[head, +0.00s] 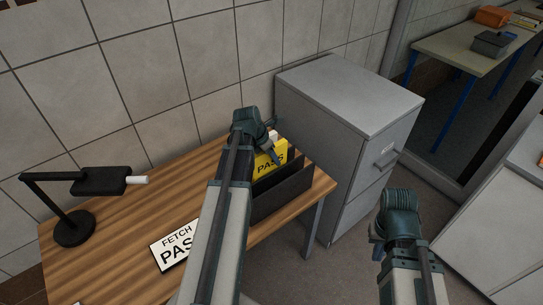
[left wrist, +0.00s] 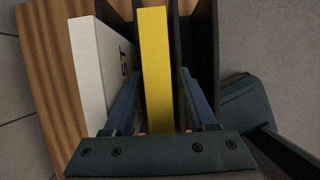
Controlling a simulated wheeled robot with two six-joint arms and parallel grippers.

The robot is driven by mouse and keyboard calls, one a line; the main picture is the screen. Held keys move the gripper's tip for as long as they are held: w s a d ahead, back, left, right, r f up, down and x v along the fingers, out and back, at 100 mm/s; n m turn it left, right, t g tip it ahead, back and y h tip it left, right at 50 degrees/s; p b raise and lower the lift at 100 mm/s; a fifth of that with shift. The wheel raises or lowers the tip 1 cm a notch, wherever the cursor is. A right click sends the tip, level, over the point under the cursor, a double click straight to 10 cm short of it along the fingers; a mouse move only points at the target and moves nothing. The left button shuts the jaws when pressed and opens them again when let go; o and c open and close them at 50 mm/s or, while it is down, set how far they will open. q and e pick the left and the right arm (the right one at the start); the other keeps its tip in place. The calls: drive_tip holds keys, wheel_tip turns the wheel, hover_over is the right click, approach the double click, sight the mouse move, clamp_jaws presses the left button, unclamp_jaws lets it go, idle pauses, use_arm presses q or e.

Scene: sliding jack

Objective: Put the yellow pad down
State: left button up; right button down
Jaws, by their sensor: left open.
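The yellow pad (head: 265,163), with dark "PASS" lettering, stands upright in a black holder (head: 284,190) at the right end of the wooden desk. My left gripper (head: 273,143) is over the holder and hides part of the pad. In the left wrist view the yellow pad (left wrist: 156,65) rises between my two left fingers (left wrist: 163,105), which are open with gaps beside it. My right gripper (head: 377,246) hangs at the lower right, away from the desk; its jaw opening is not clear.
A white pad (left wrist: 100,60) stands left of the yellow one in the wrist view. A grey cabinet (head: 345,100) stands close behind the holder.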

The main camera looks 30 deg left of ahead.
use_arm(q)
drive_tip(key=p+v, duration=1)
drive_tip(key=v, duration=0.1)
drive_tip(key=shift+s+r, duration=0.2)
drive_tip(key=shift+r, duration=0.15)
drive_tip(key=shift+f, duration=0.1)
drive_tip(key=s+d+m+g+y, duration=0.1)
drive_tip(key=s+d+m, duration=0.3)
drive_tip(key=d+m, duration=0.6)
drive_tip(key=s+d+f+m+g+y, duration=0.1)
drive_tip(key=s+d+m, duration=0.3)
drive_tip(key=d+m, duration=0.7)
drive_tip(key=s+d+m+g+y, duration=0.1)
drive_tip(key=s+d+m, duration=0.3)
drive_tip(key=d+m, duration=0.7)
drive_tip(key=m+g, duration=0.1)
drive_tip(key=m, duration=0.2)
drive_tip(key=shift+f, duration=0.25)
drive_tip(key=shift+s+d, duration=0.15)
